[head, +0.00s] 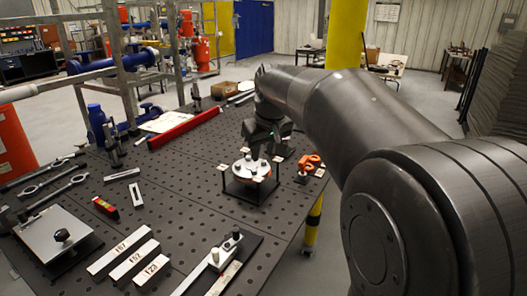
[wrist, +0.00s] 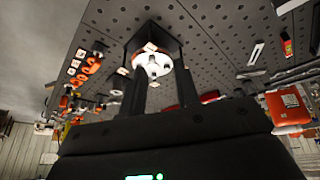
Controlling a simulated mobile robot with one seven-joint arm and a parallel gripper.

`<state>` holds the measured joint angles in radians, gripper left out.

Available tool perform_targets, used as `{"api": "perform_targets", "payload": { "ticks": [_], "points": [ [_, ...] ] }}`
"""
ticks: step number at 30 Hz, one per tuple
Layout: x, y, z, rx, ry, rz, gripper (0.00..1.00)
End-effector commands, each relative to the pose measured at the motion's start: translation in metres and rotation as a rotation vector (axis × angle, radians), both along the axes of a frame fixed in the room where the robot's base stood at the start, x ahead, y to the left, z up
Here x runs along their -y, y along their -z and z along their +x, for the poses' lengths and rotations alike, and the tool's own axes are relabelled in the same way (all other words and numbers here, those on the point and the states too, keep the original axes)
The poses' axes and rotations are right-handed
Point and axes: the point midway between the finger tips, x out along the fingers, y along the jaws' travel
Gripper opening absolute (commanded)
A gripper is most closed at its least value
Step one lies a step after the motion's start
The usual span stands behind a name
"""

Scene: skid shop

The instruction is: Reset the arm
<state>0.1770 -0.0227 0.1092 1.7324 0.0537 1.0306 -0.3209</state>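My arm reaches over the dark perforated table (head: 160,190) from the right in the head view. My gripper (head: 262,143) is just above and behind a round silver and orange flanged part on a black stand (head: 249,184). In the wrist view my gripper (wrist: 160,84) shows two dark fingers spread apart, with nothing seen held between them. The round part (wrist: 152,66) appears beyond the fingertips, between them in the picture. Whether a finger touches it, I cannot tell.
An orange clamp-like part (head: 308,162) sits right of the stand. A red beam (head: 185,130), numbered bars (head: 133,258), a grey plate (head: 58,234) and wrenches (head: 50,185) lie on the table. A yellow post (head: 346,35) stands behind my arm.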

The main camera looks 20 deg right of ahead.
Motion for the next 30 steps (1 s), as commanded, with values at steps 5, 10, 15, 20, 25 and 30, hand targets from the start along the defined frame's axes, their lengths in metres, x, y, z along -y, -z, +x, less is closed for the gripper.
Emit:
{"api": "perform_targets", "payload": {
  "ticks": [5,10,15,20,25,30],
  "points": [
    [-0.001,0.0,-0.006,0.0,0.005,0.0,0.29],
    [-0.001,0.0,-0.006,0.0,0.005,0.0,0.29],
    [-0.002,0.0,-0.009,0.002,0.008,-0.001,0.29],
    [-0.008,-0.001,-0.04,0.012,0.028,-0.001,0.29],
    [-0.016,0.008,-0.101,0.03,0.075,0.006,0.29],
    [-0.021,0.027,-0.162,0.051,0.125,0.023,0.29]
  ]
}}
